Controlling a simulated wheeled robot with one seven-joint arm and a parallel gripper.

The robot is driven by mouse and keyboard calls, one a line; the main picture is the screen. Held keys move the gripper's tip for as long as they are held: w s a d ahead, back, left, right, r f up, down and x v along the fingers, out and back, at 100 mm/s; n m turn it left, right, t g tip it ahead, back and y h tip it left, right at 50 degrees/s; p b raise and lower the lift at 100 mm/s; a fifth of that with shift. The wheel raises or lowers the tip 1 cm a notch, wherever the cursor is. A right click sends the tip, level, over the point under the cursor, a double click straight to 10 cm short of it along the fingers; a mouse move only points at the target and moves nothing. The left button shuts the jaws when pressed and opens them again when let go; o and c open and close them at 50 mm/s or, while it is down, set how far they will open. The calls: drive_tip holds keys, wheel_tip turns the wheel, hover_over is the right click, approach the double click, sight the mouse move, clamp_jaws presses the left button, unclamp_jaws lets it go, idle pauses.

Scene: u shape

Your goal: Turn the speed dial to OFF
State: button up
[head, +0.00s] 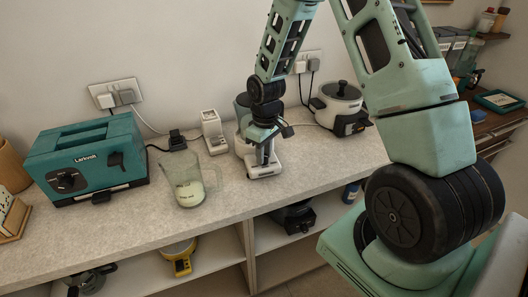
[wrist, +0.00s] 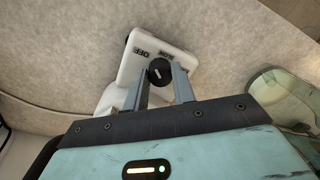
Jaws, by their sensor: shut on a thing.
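The speed dial (wrist: 158,68) is a small round black knob with a white mark. It sits on the white control face of an appliance (wrist: 161,38) in the wrist view, with an OFF label and another label beside the knob. The mark does not clearly line up with OFF. My gripper (wrist: 160,76) has its two grey fingers on either side of the dial, shut on it. In the head view my gripper (head: 264,158) is over the white appliance base (head: 263,171), and my arm hides the dial.
A clear jug (head: 188,183) with pale liquid stands left of the appliance. A teal toaster (head: 90,160) is at the far left and a rice cooker (head: 340,105) at the right. A small white device (head: 214,130) stands behind. The front counter is clear.

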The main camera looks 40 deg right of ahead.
drive_tip(key=shift+n, duration=0.8)
drive_tip(key=o, duration=1)
drive_tip(key=shift+r, duration=0.15)
wheel_tip(320, 180, up, 17)
drive_tip(key=b, duration=0.1)
drive_tip(key=shift+w+d+b, duration=0.2)
drive_tip(key=shift+d+b, duration=0.15)
drive_tip(key=shift+b, duration=0.05)
